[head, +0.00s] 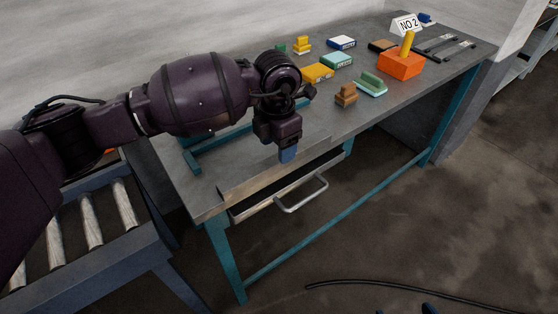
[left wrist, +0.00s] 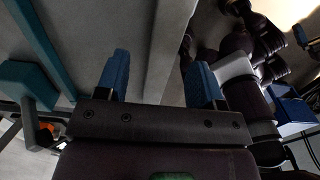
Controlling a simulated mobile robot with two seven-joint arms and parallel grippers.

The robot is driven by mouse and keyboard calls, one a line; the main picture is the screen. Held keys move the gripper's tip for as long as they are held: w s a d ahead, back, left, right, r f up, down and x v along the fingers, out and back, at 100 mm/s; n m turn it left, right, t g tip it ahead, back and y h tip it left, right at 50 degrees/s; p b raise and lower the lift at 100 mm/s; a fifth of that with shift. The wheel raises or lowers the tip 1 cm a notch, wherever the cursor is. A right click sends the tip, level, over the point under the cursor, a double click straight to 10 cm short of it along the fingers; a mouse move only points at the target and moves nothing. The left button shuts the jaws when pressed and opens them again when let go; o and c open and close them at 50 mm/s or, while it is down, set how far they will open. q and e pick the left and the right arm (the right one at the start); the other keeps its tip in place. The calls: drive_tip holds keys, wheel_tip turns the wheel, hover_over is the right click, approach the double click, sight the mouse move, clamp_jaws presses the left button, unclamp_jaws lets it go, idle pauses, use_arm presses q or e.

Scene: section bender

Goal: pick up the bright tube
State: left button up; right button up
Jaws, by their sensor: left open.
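A bright yellow tube (head: 407,43) stands upright in an orange block (head: 401,66) at the far right end of the workbench in the head view. Its lower end is hidden in the block. My left gripper (head: 288,155) points down near the bench's front edge, above the drawer, well to the left of the tube and apart from it. The left wrist view shows its two blue fingers (left wrist: 158,82) spread apart with nothing between them. The tube does not show in that view.
The grey workbench (head: 205,190) has a partly open drawer with a handle (head: 303,195) at its front. Several small coloured blocks stand on it, including a green holder (head: 371,85) and a brown piece (head: 346,94). A "NO 2" sign (head: 407,25) stands behind the tube. A roller conveyor (head: 90,222) is at left.

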use_arm(q)
drive_tip(key=f, duration=0.4)
drive_tip(key=shift+d+f+b, duration=0.2)
drive_tip(key=shift+b, duration=0.2)
drive_tip(key=shift+s+r, duration=0.1)
drive_tip(key=shift+c, duration=0.5)
drive_tip(key=c, duration=1)
clamp_jaws()
drive_tip(key=shift+r, duration=0.1)
